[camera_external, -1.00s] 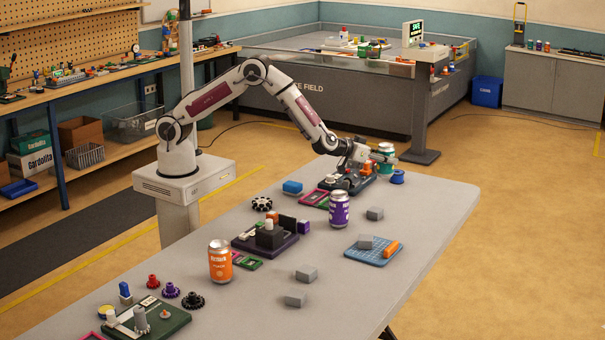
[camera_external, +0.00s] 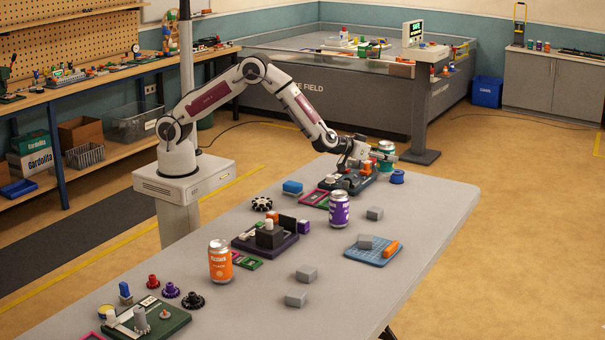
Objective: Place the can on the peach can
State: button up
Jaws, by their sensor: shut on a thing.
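The orange can, which looks like the peach can (camera_external: 220,262), stands upright on the table at the left of the middle. A teal can (camera_external: 388,147) stands at the far end of the table. My gripper (camera_external: 385,157) is low at the teal can and shut on it, and its fingers hide part of the can's side. A purple can (camera_external: 339,209) stands upright near the middle of the table, apart from my gripper.
A blue grid mat (camera_external: 371,253) lies to the right. Grey blocks (camera_external: 306,273) lie near the front edge.

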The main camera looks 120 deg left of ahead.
jog(key=shift+w+d+r, duration=0.1)
jog(key=shift+w+d, duration=0.2)
jog(key=shift+d, duration=0.2)
jog(key=w+d+r+m+t+h, duration=0.15)
jog(key=w+d, duration=0.25)
jog(key=d, duration=0.6)
jog(key=w+d+r+m+t+h, duration=0.15)
jog(key=w+d, duration=0.25)
jog(key=d, duration=0.6)
jog(key=s+d+r+m+t+h, duration=0.1)
jog(key=d+r+m+h, duration=0.15)
jog(key=d, duration=0.95)
jog(key=d+r+m+t+h, duration=0.1)
jog(key=d+r, duration=0.2)
jog(key=d, duration=1)
jog(key=s+d+r+m+h, duration=0.1)
jog(key=s+d, duration=0.3)
jog(key=d, duration=0.4)
jog(key=s+d+r+m+t+h, duration=0.1)
jog(key=s+d, duration=0.3)
jog(key=d, duration=0.4)
jog(key=s+d+r+m+h, duration=0.1)
jog(key=s+d+r+h, duration=0.15)
jog(key=d, duration=0.55)
jog(key=s+d+m, duration=0.1)
jog(key=s+d, duration=0.5)
jog(key=s, duration=0.7)
jog(key=shift+f, duration=0.3)
